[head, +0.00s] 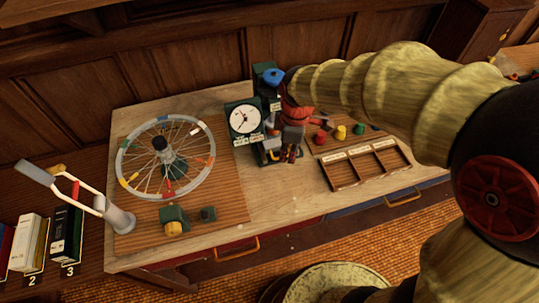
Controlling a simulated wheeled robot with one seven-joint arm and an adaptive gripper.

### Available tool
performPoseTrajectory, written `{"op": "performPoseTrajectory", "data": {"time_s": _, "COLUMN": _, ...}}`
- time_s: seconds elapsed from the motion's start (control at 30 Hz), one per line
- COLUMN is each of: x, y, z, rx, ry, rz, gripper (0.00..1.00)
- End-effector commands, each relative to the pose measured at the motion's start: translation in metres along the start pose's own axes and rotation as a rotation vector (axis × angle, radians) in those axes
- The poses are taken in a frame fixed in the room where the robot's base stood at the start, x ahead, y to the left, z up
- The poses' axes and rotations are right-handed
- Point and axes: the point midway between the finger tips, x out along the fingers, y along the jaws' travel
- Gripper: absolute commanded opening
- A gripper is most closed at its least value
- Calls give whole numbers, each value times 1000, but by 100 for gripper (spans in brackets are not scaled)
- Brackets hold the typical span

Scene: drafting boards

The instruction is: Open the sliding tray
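A wooden tray with several open compartments (345,176) lies on the right part of the workbench top, with pale label strips along its far edge. Below the bench top are a red drawer front with a brass handle (237,250) and a blue drawer front with a brass handle (403,198); both look closed. I cannot tell which of these is the sliding tray. My gripper (290,155) points down over the bench, left of the compartment tray and beside the dial. Its fingers are small and partly hidden, so I cannot tell their opening.
A spoked wheel (197,128) lies on a wooden board at the left. A dark green dial unit (245,118) stands near my gripper. Red, yellow and green pegs (340,132) sit behind the compartment tray. Books (35,240) stand at far left. Bare bench lies front centre.

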Motion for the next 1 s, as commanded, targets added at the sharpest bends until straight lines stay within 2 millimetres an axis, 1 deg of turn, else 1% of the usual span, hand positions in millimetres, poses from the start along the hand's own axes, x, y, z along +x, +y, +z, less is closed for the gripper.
{"op": "performPoseTrajectory", "data": {"time_s": 0.03, "x": -6, "y": 9, "z": -4, "rx": -90, "ry": 9, "rz": 23, "gripper": 26}}
{"op": "performPoseTrajectory", "data": {"time_s": 0.1, "x": -9, "y": 16, "z": -7, "rx": -208, "ry": 14, "rz": 42, "gripper": 26}}
{"op": "performPoseTrajectory", "data": {"time_s": 0.2, "x": -9, "y": 18, "z": -8, "rx": -332, "ry": 14, "rz": 52, "gripper": 26}}
{"op": "performPoseTrajectory", "data": {"time_s": 0.37, "x": -7, "y": 19, "z": -8, "rx": -422, "ry": 12, "rz": 56, "gripper": 26}}
{"op": "performPoseTrajectory", "data": {"time_s": 0.47, "x": 1, "y": 19, "z": -8, "rx": -432, "ry": 12, "rz": 55, "gripper": 26}}
{"op": "performPoseTrajectory", "data": {"time_s": 0.7, "x": 39, "y": 20, "z": -8, "rx": -429, "ry": 11, "rz": 52, "gripper": 26}}
{"op": "performPoseTrajectory", "data": {"time_s": 0.8, "x": 52, "y": 21, "z": -9, "rx": -428, "ry": 11, "rz": 53, "gripper": 26}}
{"op": "performPoseTrajectory", "data": {"time_s": 0.9, "x": 62, "y": 22, "z": -9, "rx": -428, "ry": 11, "rz": 54, "gripper": 26}}
{"op": "performPoseTrajectory", "data": {"time_s": 1.0, "x": 67, "y": 22, "z": -9, "rx": -428, "ry": 12, "rz": 55, "gripper": 26}}
